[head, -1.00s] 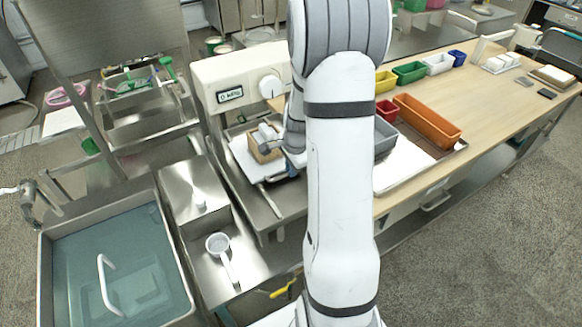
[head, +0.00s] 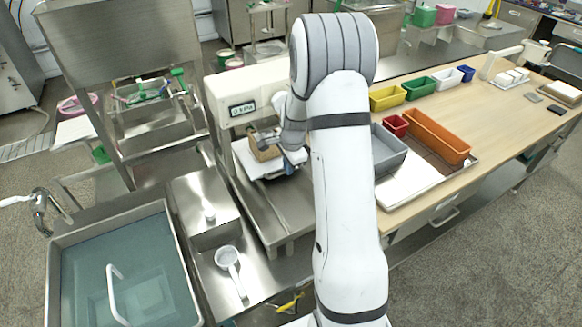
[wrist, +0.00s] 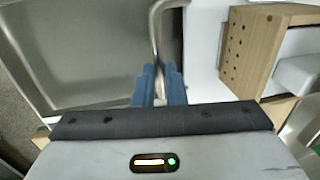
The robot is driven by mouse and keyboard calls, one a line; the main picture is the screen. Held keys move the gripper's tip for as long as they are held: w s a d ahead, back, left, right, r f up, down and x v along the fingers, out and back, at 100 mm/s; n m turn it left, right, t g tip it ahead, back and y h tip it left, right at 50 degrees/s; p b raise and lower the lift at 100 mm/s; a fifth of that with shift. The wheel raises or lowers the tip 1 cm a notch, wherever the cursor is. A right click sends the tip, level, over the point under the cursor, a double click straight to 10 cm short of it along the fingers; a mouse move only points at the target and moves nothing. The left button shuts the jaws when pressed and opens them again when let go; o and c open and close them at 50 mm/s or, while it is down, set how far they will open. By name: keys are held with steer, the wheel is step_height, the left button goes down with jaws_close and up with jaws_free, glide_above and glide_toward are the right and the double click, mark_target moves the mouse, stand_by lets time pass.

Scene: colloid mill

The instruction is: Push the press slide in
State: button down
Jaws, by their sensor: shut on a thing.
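The press (head: 240,92) is a white machine with a label on its front. Its slide (head: 250,167) is a white plate under the press head, carrying a wooden box (head: 262,150). The slide and the wooden box (wrist: 262,40) also show at the right of the wrist view. A bent metal handle (wrist: 156,30) runs down between the blue fingers of my gripper (wrist: 158,72), which is shut on it. In the head view my gripper (head: 291,167) is at the slide's near right edge, partly hidden by my arm.
A water-filled sink (head: 125,265) is at the lower left. A white ladle (head: 228,259) lies on the steel counter beside it. A grey bin (head: 388,150) and an orange bin (head: 438,136) stand to the right. Bare steel counter (head: 285,208) lies before the press.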

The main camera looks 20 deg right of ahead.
steer(key=shift+w+r, duration=0.1)
steer(key=shift+w, duration=0.05)
steer(key=c, duration=1.6)
jaws_free()
steer(key=shift+w, duration=0.1)
steer(key=shift+o, duration=0.6)
step_height(320, 180, up, 8)
steer(key=s, duration=0.1)
steer(key=shift+s+f+b, duration=0.2)
steer(key=shift+s+b, duration=0.1)
steer(key=shift+b, duration=0.15)
steer(key=shift+d, duration=0.1)
